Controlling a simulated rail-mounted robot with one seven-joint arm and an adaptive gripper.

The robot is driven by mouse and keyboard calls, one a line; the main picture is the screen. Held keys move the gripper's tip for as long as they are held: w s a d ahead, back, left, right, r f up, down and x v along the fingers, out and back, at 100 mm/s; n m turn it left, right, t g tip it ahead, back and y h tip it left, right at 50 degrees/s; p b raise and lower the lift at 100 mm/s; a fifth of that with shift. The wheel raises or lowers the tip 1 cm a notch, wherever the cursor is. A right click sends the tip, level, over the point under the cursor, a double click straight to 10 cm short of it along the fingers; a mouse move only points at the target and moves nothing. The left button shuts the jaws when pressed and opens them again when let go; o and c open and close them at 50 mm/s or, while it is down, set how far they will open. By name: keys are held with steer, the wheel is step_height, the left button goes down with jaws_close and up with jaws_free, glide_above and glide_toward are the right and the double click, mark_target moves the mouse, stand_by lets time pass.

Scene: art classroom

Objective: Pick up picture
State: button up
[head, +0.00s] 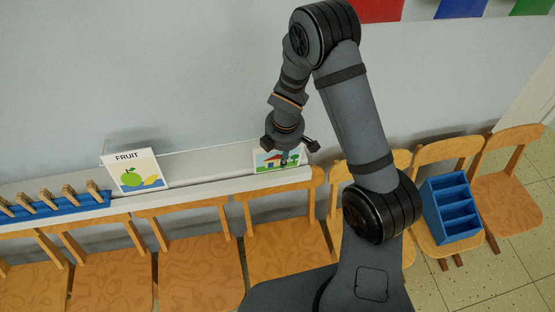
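A small picture (266,162) with a red-roofed house and green ground stands on the white ledge (205,186) along the wall. A second card (132,172) marked FRUIT, with a green apple and a yellow shape, leans further left on the same ledge. My gripper (285,160) is right at the house picture, in front of or above it, and covers part of it.
A blue rack with wooden pegs (55,205) lies on the ledge at left. Several wooden chairs (200,265) line the front of the ledge. A blue divided tray (452,207) sits on a chair at right. The ledge between the two pictures is clear.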

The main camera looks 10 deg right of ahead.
jaws_close()
stand_by(0.5)
